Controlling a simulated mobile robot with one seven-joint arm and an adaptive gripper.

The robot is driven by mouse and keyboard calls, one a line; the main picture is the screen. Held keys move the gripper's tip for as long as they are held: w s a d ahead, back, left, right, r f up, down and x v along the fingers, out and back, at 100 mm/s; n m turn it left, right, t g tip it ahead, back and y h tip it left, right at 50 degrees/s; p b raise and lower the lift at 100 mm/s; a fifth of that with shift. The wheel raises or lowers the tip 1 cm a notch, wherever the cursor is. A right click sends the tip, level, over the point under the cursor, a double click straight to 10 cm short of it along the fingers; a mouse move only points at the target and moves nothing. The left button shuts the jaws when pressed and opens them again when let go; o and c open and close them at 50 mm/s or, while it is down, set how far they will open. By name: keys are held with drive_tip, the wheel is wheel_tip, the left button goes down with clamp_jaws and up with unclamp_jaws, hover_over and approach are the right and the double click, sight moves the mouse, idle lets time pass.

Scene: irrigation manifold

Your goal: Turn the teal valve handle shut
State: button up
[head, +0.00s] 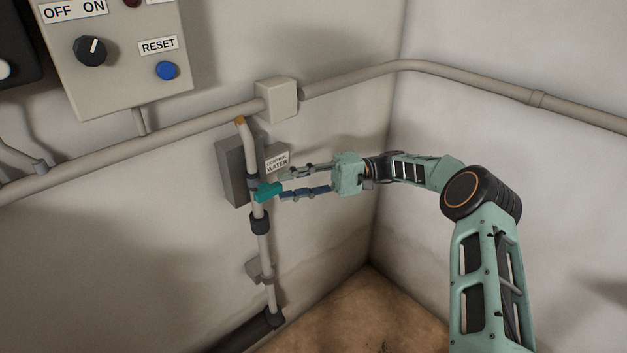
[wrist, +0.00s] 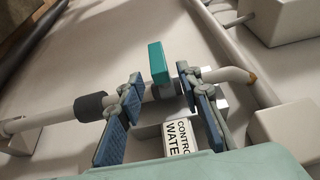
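The teal valve handle (head: 268,191) is on a thin upright pipe (head: 264,246) near the wall corner. It also shows in the wrist view (wrist: 158,63), standing out from the pipe beyond my fingertips. My gripper (head: 287,183) reaches in from the right, with its fingertips close to the handle. In the wrist view my gripper (wrist: 165,92) is open, with its two blue-padded fingers well apart and the handle in line with the gap between them. I cannot tell whether either finger touches the handle or the pipe.
A grey box (head: 233,172) and a "CONTROL WATER" label (head: 277,163) are behind the pipe. A control panel (head: 118,60) with a black knob (head: 90,51) and blue button (head: 167,70) is at upper left. A long conduit (head: 140,145) crosses the wall. The floor (head: 345,315) is clear.

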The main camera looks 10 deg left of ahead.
drive_tip(key=v, duration=0.8)
drive_tip(key=shift+d, duration=0.4)
drive_tip(key=shift+w, duration=0.15)
